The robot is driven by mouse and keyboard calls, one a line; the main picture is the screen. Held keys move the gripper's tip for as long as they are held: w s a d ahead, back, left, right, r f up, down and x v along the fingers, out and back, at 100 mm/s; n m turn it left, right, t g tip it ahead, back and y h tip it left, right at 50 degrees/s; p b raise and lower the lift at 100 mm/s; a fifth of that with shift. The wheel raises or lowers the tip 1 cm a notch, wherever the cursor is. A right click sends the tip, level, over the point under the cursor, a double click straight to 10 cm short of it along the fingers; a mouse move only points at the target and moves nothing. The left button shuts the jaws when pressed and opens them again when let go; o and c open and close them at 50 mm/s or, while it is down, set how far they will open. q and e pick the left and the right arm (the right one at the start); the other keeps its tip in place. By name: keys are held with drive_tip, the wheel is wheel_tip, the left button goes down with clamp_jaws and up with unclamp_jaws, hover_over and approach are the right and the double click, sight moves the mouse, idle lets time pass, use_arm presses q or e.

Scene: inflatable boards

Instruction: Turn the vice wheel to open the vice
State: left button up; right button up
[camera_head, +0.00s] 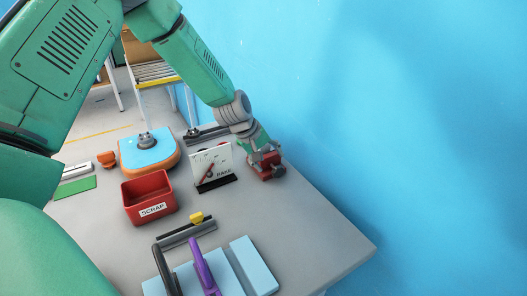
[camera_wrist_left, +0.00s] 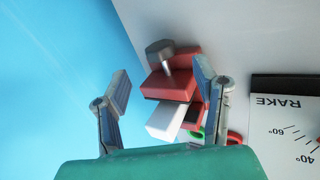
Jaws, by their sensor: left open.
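The red vice (camera_head: 268,172) stands at the table's far right edge, by the blue wall, mostly hidden under my left gripper (camera_head: 265,157). In the left wrist view the vice (camera_wrist_left: 172,86) shows as red blocks with a pale block (camera_wrist_left: 172,121) beside them. A grey round knob (camera_wrist_left: 160,52) sticks out of its red top; I cannot tell surely whether this is the wheel. My left gripper (camera_wrist_left: 160,80) is open, its fingers apart on either side of the vice in the picture, the right finger close to the red block. Contact is not clear. My right gripper is out of view.
The white RAKE gauge board (camera_head: 211,165) stands just left of the vice. A red SCRAP bin (camera_head: 149,197), an orange-and-blue board (camera_head: 150,154) and light blue boards (camera_head: 253,266) with a purple handle (camera_head: 204,268) occupy the table. The front right tabletop (camera_head: 310,235) is clear.

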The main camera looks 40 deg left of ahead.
use_arm(q)
drive_tip(key=shift+v, duration=2.15)
